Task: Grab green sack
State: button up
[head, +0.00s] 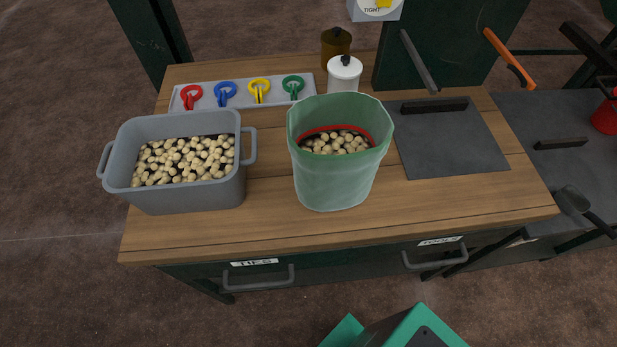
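The green sack (335,180) stands upright and open-topped on the wooden workbench (270,225), right of the grey bin. It is pale green and translucent, with a red line around its inside and tan pellets part way up. A green and dark part of my own body shows at the bottom edge, below the bench front. I cannot make out gripper fingers in this view, and nothing touches the sack.
A grey bin (190,196) of similar pellets stands on the left. Behind are a tray (215,98) of coloured ties, a white jar (344,75) and a brown jar (336,42). A dark plate (450,145) lies right. Drawer handles (258,281) stick out in front.

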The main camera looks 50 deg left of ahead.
aim_at(337, 141)
jog(key=u, duration=0.15)
jog(key=k, duration=0.15)
jog(key=u, duration=2.85)
jog(key=k, duration=0.85)
jog(key=z, duration=1)
jog(key=i, duration=1)
